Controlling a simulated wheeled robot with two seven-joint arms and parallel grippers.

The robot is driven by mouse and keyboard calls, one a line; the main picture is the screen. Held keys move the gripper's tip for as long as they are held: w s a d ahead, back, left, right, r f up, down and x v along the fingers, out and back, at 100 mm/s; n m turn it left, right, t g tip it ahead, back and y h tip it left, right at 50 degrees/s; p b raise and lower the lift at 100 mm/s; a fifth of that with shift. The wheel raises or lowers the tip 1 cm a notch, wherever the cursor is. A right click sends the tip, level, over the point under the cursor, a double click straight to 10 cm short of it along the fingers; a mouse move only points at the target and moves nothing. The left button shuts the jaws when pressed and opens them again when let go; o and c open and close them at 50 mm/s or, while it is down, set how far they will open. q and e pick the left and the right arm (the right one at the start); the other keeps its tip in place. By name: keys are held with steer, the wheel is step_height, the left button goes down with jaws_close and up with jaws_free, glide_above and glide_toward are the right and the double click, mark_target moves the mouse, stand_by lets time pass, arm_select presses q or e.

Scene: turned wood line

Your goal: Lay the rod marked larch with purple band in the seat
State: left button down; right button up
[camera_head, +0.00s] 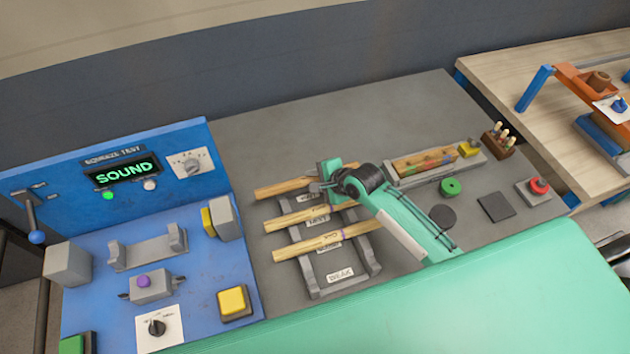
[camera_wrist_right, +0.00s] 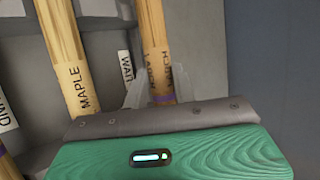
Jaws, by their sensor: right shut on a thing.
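A pale wooden rod (camera_wrist_right: 156,50) with a purple band and dark lettering, partly readable as larch, is between the fingers of my right gripper (camera_wrist_right: 150,92). In the head view this rod (camera_head: 283,187) is the farthest of three, at the rack's far end, and my right gripper (camera_head: 324,187) is shut on it. I cannot tell whether it is clear of the rack. The seat (camera_head: 148,252), a grey cradle with two raised ends, is empty on the blue squeeze test machine. My left gripper is not in view.
A maple rod (camera_wrist_right: 68,60) lies beside the held one. The nearest rod (camera_head: 320,241) also has a purple band. The grey rack (camera_head: 317,281) has labels, one reading weak. The machine's display (camera_head: 122,172) reads SOUND. Grey blocks (camera_head: 68,263) and a yellow button (camera_head: 233,302) flank the seat.

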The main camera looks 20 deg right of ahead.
steer(key=shift+f, duration=0.8)
steer(key=shift+f, duration=0.25)
steer(key=shift+f, duration=0.1)
